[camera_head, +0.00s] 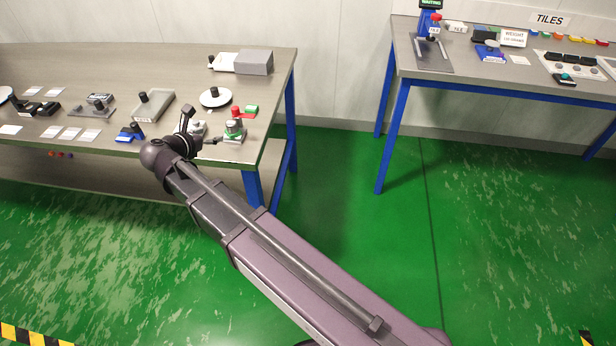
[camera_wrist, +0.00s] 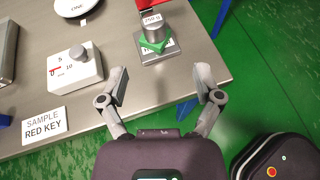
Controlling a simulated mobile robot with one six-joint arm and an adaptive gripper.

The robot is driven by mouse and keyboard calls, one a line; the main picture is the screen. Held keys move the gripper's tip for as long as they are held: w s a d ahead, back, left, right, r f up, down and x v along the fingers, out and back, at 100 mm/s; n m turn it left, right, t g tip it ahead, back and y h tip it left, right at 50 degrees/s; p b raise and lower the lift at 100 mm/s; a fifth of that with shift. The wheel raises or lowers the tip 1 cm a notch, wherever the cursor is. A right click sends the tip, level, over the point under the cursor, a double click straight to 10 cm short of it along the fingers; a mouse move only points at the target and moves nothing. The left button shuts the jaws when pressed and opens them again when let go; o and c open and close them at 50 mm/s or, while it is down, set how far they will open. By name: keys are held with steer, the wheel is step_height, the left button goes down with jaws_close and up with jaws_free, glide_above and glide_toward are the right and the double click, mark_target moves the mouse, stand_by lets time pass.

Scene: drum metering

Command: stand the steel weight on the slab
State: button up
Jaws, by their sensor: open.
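A short steel weight (camera_wrist: 154,29) with a white label reading about 250 g stands upright in the wrist view. Under it is a green piece (camera_wrist: 158,45), on a grey plate (camera_wrist: 183,47) with a partly covered label. The weight also shows near the right end of the left table in the head view (camera_head: 234,126). My gripper (camera_wrist: 161,78) is open and empty, its fingers spread short of the weight, apart from it. In the head view my gripper (camera_head: 204,127) is just left of the weight. Which piece is the slab, I cannot tell; a thick grey block (camera_head: 254,62) lies at the back.
A red piece (camera_wrist: 150,5) is behind the weight. The right table (camera_head: 480,82) stands across a green floor gap.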

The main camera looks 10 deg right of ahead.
steer(key=d+f+m+g, duration=0.1)
steer(key=d+m, duration=0.1)
steer(key=d, duration=0.1)
steer(key=s+d+f+m+g, duration=0.1)
steer(key=d+m, duration=0.1)
steer(key=d, duration=0.1)
steer(key=d+f+m+g, duration=0.1)
steer(key=d, duration=0.2)
steer(key=shift+s+d+f+m, duration=0.25)
steer(key=shift+d+m, duration=0.05)
steer(key=shift+m, duration=0.1)
steer(key=s+d+f+m+g+y, duration=0.3)
steer(key=s+d+m, duration=0.4)
steer(key=d+m, duration=0.3)
steer(key=s+d+f+m+g+y, duration=0.4)
steer(key=s+d+m, duration=0.4)
steer(key=m, duration=0.4)
steer(key=shift+d+f+g+y, duration=0.3)
steer(key=shift+d+y, duration=0.1)
steer(key=shift+d, duration=0.45)
steer(key=shift+c, duration=0.2)
